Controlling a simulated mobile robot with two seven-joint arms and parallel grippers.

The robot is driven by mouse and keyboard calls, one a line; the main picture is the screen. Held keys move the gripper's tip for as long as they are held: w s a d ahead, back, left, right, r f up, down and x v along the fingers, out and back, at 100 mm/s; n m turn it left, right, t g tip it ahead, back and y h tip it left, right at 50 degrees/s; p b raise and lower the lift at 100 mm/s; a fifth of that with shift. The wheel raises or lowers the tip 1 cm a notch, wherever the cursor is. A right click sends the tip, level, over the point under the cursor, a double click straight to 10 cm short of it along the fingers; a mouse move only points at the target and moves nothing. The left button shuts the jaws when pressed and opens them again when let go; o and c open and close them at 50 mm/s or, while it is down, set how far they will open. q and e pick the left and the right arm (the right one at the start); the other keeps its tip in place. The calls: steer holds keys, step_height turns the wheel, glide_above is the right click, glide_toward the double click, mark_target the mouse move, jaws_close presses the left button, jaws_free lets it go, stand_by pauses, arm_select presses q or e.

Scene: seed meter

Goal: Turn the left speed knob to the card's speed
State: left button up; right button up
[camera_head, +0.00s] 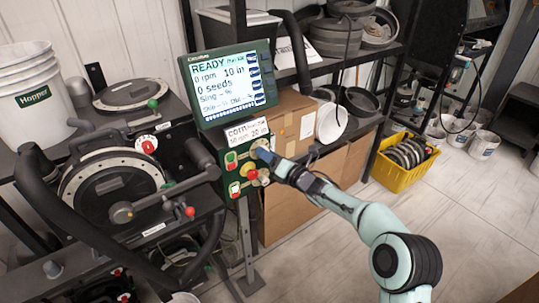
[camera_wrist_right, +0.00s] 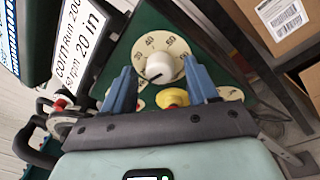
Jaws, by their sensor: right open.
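The control box (camera_head: 228,160) hangs below the screen, with green buttons and a red button on its front. In the right wrist view the speed knob (camera_wrist_right: 158,69) is a pale knob on a cream dial with printed numbers, 40 and 60 among them. My right gripper (camera_head: 264,155) is at the upper right of the box. Its two blue fingers are open, one on each side of the knob in the wrist view (camera_wrist_right: 158,72); I cannot tell whether they touch it. The card (camera_head: 246,131) shows "corn", an rpm line and "20 in"; its speed digits are hard to read. My left gripper is out of view.
The screen (camera_head: 228,83) reads READY, 0 rpm, 10 in, 0 seeds. A yellow part (camera_wrist_right: 173,98) sits just below the knob, close to the fingers. The seed meter (camera_head: 110,184) stands left of the box. Cardboard boxes (camera_head: 293,121) are behind it.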

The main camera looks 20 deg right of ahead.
steer(key=c, duration=1)
steer(key=shift+c, duration=0.2)
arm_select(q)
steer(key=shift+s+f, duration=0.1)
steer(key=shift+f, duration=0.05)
arm_select(e)
steer(key=shift+f, duration=0.1)
